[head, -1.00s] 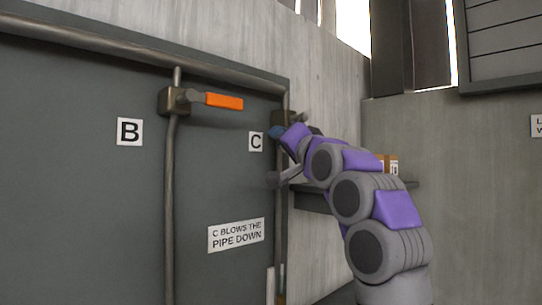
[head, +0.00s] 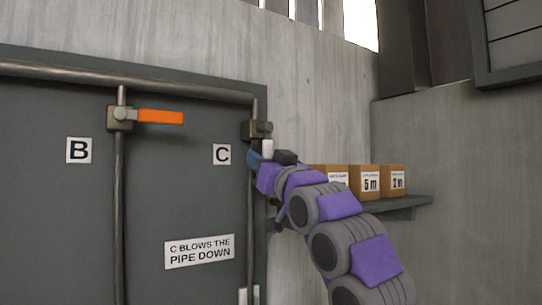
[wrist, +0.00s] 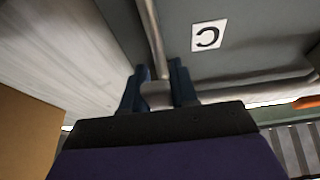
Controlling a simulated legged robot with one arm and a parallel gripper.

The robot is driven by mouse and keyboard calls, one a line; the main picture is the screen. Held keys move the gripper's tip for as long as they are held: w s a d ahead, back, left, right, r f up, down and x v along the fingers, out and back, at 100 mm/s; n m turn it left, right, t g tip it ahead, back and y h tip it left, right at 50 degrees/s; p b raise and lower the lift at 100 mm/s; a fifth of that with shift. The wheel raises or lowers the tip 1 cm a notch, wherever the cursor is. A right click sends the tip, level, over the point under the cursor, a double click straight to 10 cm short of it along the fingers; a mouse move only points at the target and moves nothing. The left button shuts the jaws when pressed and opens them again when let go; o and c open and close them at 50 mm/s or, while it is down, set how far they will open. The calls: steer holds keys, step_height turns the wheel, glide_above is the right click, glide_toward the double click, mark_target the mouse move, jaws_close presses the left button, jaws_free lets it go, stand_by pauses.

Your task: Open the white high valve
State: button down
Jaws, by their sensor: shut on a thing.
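The white valve handle (head: 267,148) hangs down from its dark valve body (head: 254,130) on the pipe beside the C sign (head: 222,154). My gripper (head: 253,159) is at the handle's lower part in the head view and partly hides it. In the wrist view, the two dark blue fingers of my gripper (wrist: 158,88) are closed on either side of the pale handle (wrist: 157,96). The valve body is not clear in the wrist view.
An orange-handled valve (head: 160,117) sits to the left near the B sign (head: 79,150), its handle level. Cardboard boxes (head: 363,180) stand on a wall shelf (head: 405,203) right of my arm. A sign (head: 198,251) reads "C blows the pipe down".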

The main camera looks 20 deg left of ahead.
steer(key=shift+d+r, duration=0.3)
steer(key=shift+r, duration=0.05)
steer(key=c, duration=1.3)
jaws_free()
steer(key=o, duration=0.3)
steer(key=shift+d, duration=0.2)
steer(key=shift+o, duration=0.2)
steer(key=shift+a+f, duration=0.2)
